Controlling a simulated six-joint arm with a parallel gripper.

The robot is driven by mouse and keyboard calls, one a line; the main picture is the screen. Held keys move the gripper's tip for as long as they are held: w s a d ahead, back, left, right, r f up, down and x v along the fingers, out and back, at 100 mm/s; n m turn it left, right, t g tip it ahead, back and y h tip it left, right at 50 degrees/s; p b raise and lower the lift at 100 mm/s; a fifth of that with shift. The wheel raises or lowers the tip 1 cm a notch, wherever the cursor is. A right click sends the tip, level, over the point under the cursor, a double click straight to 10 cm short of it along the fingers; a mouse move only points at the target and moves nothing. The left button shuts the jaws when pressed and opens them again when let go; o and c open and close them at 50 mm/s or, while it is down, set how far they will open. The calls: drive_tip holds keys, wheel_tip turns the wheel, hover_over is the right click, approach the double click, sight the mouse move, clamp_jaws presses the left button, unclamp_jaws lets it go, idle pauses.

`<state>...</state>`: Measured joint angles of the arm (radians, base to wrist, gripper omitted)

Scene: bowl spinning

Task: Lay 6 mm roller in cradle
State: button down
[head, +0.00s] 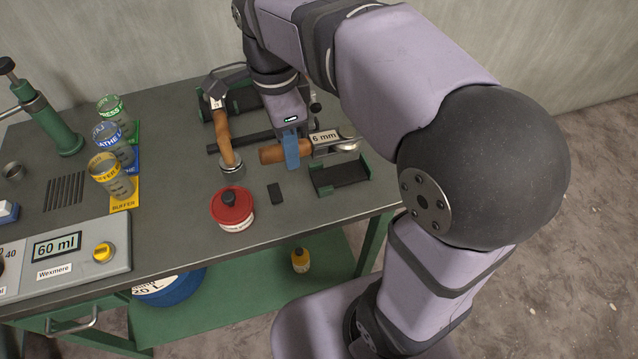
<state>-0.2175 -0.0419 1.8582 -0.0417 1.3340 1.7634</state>
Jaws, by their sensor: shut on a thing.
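The 6 mm roller (271,154) has an orange-brown wooden handle, a "6 mm" label and a metal head at its right end. A low black cradle with green ends (342,178) stands on the bench just in front of and below the roller's head. Its tray looks empty. I cannot tell the exact height of the roller above the bench.
A red-lidded jar (233,208) and a small black block (275,193) stand left of the front cradle. Labelled cups (112,173), a green press (50,125) and a control panel (75,258) fill the left side.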

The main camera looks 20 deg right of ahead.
drive_tip(key=shift+w+d, duration=0.15)
drive_tip(key=shift+d, duration=0.5)
drive_tip(key=shift+r+h+p, duration=0.2)
drive_tip(key=shift+h+p, duration=0.3)
drive_tip(key=shift+p, duration=0.3)
drive_tip(key=shift+f, duration=0.1)
drive_tip(key=shift+f, duration=0.15)
drive_tip(key=shift+f, duration=4.95)
drive_tip(key=c, duration=1.4)
unclamp_jaws()
drive_tip(key=shift+b, duration=0.3)
drive_tip(key=shift+c, duration=0.2)
